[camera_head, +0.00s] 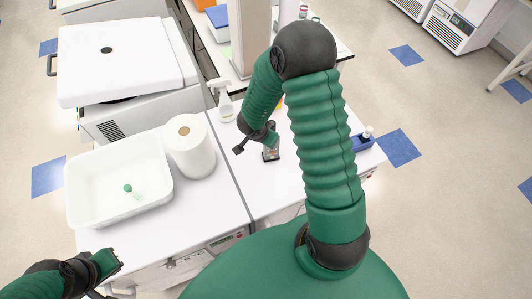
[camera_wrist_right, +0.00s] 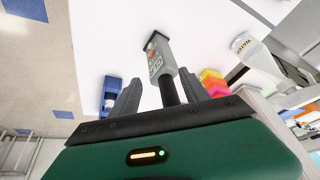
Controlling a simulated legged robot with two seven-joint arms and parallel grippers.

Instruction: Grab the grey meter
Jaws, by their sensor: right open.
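The grey meter (camera_head: 271,150) stands on the right part of the white bench in the head view, partly hidden by my right gripper (camera_head: 257,138). In the right wrist view, the grey meter (camera_wrist_right: 160,58) has an orange-and-white label and a dark narrow part pointing toward the gripper. My right gripper (camera_wrist_right: 160,90) is open, and the dark part lies between its two fingers in that view. I cannot tell whether they touch it. My left gripper (camera_head: 108,275) is at the lower left in the head view, away from the meter; its jaws are unclear.
A spray bottle (camera_head: 224,105) stands left of the meter. A paper roll (camera_head: 190,150) and a white tub (camera_head: 85,205) with a green-capped bottle (camera_head: 133,192) are farther left. A blue rack (camera_head: 363,141) sits at the bench's right edge. A white machine (camera_head: 120,60) stands behind the tub.

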